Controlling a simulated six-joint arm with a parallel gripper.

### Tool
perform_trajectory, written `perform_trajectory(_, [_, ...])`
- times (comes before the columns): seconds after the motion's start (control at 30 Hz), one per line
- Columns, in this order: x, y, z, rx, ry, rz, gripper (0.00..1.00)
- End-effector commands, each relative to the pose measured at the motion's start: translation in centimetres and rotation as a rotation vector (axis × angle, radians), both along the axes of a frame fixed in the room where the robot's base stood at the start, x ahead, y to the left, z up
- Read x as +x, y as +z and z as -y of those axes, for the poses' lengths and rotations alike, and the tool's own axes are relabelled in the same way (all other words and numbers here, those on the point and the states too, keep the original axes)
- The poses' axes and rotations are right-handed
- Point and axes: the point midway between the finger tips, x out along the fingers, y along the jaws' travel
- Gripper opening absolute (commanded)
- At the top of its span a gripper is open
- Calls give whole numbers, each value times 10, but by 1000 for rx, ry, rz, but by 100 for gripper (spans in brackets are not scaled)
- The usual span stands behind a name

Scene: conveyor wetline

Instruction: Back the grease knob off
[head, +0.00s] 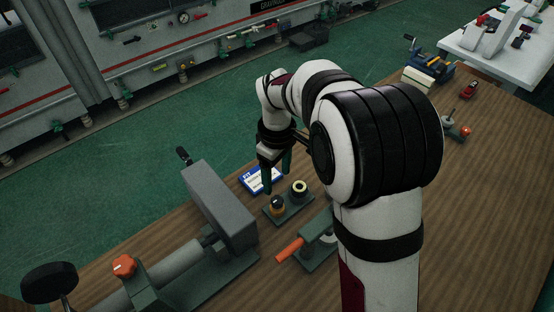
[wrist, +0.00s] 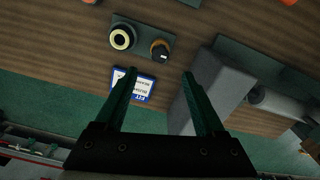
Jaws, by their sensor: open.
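A small green-grey plate (head: 289,208) on the bench carries two round fittings. One is a knob with a black top and orange-brown base (head: 277,203), which has a white mark in the wrist view (wrist: 159,50). The other is a black cylinder with a cream ring (head: 299,187), also in the wrist view (wrist: 121,38). No label shows which is the grease knob. My gripper (head: 277,170) points down near the plate, apart from both. In the wrist view my gripper (wrist: 160,73) is open and empty, with the orange-brown knob ahead of the gap between its fingers.
A blue-and-white card (head: 258,180) lies beside the plate. A grey block with a shaft (head: 220,205) stands to the left, close to one finger in the wrist view. An orange-handled fixture (head: 290,250) stands in front. An orange knob (head: 124,266) sits further left.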

Motion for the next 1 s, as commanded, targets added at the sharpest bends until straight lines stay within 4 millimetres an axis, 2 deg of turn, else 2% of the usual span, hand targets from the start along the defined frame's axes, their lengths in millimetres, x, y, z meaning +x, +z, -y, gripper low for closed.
perform_trajectory(0.1, [1,34,0,1,0,4,72])
perform_trajectory(0.2, [1,52,0,1,0,3,72])
perform_trajectory(0.3, [0,63,0,-1,0,1,72])
perform_trajectory(0.8, [-3,69,3,2,-22,-1,72])
perform_trajectory(0.87, [-19,79,16,11,-120,-4,72])
perform_trajectory(0.97, [-79,100,56,43,-474,-23,72])
perform_trajectory(1.0, [-110,104,70,58,-644,-36,72])
